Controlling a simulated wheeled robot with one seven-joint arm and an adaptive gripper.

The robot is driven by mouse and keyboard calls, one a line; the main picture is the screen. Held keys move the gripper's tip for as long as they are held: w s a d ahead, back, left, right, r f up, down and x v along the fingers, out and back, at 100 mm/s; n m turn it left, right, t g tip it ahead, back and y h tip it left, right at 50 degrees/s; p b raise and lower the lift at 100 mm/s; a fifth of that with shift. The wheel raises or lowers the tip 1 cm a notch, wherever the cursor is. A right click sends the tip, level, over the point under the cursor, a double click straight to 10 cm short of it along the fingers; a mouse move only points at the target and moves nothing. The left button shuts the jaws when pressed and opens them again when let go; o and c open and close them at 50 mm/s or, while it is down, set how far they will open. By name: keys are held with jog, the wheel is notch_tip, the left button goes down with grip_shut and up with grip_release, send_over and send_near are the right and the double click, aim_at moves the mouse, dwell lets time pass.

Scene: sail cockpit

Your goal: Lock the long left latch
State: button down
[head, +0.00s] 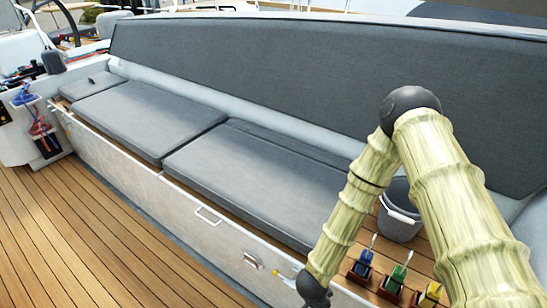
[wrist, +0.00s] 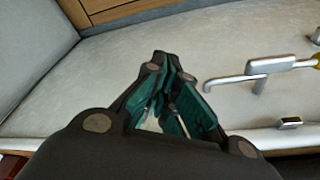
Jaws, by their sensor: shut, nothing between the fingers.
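My gripper (wrist: 163,68) shows in the wrist view, with dark fingers and green inner pads drawn together at the tips and nothing held. It is in front of the pale locker panel (wrist: 120,45). A silver latch with a long thin bent arm (wrist: 232,80) and a thicker bar is to the right of the fingertips, apart from them. A small silver catch piece (wrist: 288,123) is below it. In the head view, a small metal latch (head: 253,261) shows on the bench front, left of my arm. I cannot tell whether it is the same latch. My gripper is out of the head view.
Grey cushions (head: 150,115) lie along the bench. A metal handle (head: 208,215) sticks out of its front. A grey bucket (head: 398,210) and several small coloured items in wooden holders stand on the bench by my arm. The teak deck (head: 90,240) is clear.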

jog(key=s+d+r+n+y, duration=0.1)
jog(key=s+d+n, duration=0.4)
jog(key=s, duration=0.4)
jog(key=shift+s+n+p, duration=0.35)
jog(key=shift+n+p, duration=0.1)
jog(key=shift+n, duration=0.45)
jog(key=c, duration=2.2)
grip_release()
jog(key=s+d+r+n, duration=0.1)
jog(key=s+n, duration=0.1)
jog(key=s, duration=0.3)
jog(key=s+d+r+n+g+y, duration=0.1)
jog(key=s+r+n, duration=0.1)
jog(key=s, duration=0.3)
jog(key=shift+d+r+n+p, duration=0.25)
jog(key=shift+d+n+p, duration=0.1)
jog(key=shift+n, duration=0.35)
jog(key=o, duration=0.3)
jog(key=shift+s+r, duration=0.1)
jog(key=shift+s, duration=0.1)
jog(key=o, duration=0.4)
jog(key=shift+d, duration=0.1)
jog(key=shift+s, duration=0.1)
